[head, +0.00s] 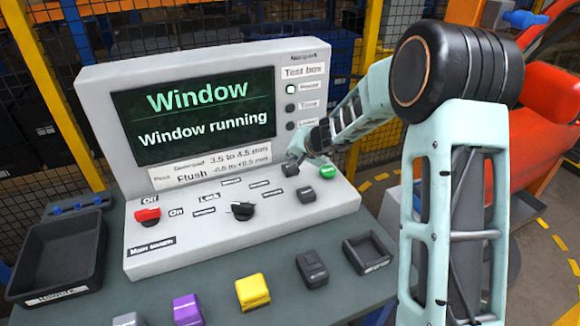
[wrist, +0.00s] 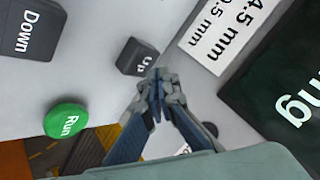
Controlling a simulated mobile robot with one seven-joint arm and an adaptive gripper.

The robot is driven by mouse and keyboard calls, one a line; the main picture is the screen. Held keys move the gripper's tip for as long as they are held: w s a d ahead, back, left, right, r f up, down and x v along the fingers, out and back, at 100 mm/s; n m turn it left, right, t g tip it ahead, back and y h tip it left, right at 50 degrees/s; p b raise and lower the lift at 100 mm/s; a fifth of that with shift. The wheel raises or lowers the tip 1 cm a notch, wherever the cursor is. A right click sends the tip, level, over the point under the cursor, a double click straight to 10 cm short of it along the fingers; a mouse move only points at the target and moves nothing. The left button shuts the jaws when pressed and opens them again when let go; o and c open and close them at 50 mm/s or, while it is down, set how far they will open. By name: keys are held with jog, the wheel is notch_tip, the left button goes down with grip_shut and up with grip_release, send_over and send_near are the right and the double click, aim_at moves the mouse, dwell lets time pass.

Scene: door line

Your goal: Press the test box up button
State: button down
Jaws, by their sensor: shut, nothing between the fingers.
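The test box (head: 330,228) is a light grey console with a sloped front and an upright screen panel. Its dark grey Up button (head: 290,169) is at the back right of the sloped front. In the wrist view the gripper tips (wrist: 158,82) overlap the button's lower right edge. I cannot tell whether they touch it. The screen (head: 195,115) reads "Window running".
The Down button (head: 306,194) and green Run button (head: 327,171) are close by. A black knob (head: 243,210) and red Off switch (head: 147,215) lie left.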

jog(key=shift+r+p, duration=1.75)
jog(key=shift+r, duration=0.7)
notch_tip(320, 180, up, 9)
jog(key=p, duration=0.7)
